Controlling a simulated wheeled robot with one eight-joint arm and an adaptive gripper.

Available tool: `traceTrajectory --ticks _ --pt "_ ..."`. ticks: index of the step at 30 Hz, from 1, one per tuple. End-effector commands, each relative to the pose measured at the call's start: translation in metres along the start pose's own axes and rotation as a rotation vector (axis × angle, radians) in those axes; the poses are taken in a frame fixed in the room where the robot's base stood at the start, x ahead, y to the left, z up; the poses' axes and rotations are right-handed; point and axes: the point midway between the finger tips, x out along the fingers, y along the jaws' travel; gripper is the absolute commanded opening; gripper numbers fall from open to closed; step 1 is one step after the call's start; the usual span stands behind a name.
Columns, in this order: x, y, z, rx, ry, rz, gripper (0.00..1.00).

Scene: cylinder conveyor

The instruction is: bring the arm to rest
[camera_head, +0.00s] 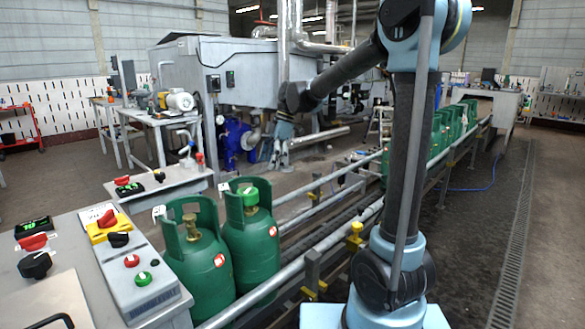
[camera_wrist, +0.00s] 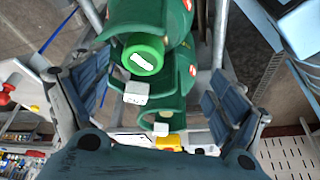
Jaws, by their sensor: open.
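My gripper (camera_head: 281,150) hangs from the raised arm in the head view, fingers pointing down, left of my arm's upright link. In the wrist view my gripper (camera_wrist: 155,98) has its two blue-grey padded fingers spread wide apart, with nothing held between them. Beyond the fingers, a green cylinder with a bright green cap (camera_wrist: 145,54) and white tags shows in the wrist view. In the head view two green cylinders stand on the near conveyor: one with a brass valve (camera_head: 195,262) and one with a green cap (camera_head: 252,240). My gripper is apart from both.
More green cylinders (camera_head: 440,130) stand farther along the railed conveyor (camera_head: 335,232), partly behind my arm. A control panel (camera_head: 140,272) with knobs and buttons is at the front left. A large grey machine (camera_head: 250,75) stands behind. The floor at right (camera_head: 555,220) is clear.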

Motion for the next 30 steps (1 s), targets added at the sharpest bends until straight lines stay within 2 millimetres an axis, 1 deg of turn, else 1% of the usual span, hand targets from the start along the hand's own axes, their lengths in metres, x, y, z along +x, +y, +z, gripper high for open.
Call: traceTrajectory --ticks 1,6,14,22,26,30 --pt "-0.005 -0.014 0.012 0.063 -0.011 0.015 0.89" --pt "-0.016 -0.055 0.047 0.283 -0.044 0.063 0.89" --pt "-0.020 -0.121 0.094 0.618 -0.083 0.147 0.89" --pt "-0.009 -0.189 0.139 0.961 -0.107 0.244 0.89" --pt "0.002 -0.221 0.158 1.124 -0.112 0.294 0.89" --pt "0.017 -0.255 0.177 1.300 -0.113 0.351 0.89"
